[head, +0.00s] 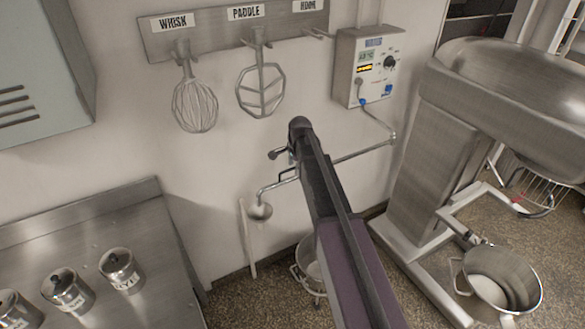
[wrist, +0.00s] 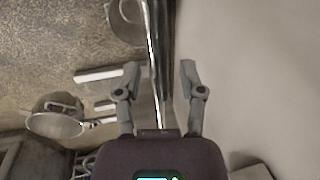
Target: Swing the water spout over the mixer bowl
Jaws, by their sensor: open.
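The water spout (head: 278,183) is a thin metal pipe along the wall; its bent left end hangs down to a small rounded outlet (head: 260,211). My arm covers part of it. The metal mixer bowl (head: 498,278) sits low at the mixer's foot on the right, well away from the outlet. In the wrist view a bowl (wrist: 55,125) shows at left. My gripper (wrist: 160,70) is open, its fingers apart. A shiny pipe (wrist: 155,45) runs between the fingers in the picture; I cannot tell its depth. My gripper is mostly hidden behind my arm in the head view.
A water meter box (head: 367,66) is on the wall, and the large mixer (head: 435,155) stands right. Another bowl (head: 308,262) is on the floor behind my arm. A whisk (head: 194,105) and paddle (head: 260,90) hang above. A steel counter (head: 150,215) with canisters is at left.

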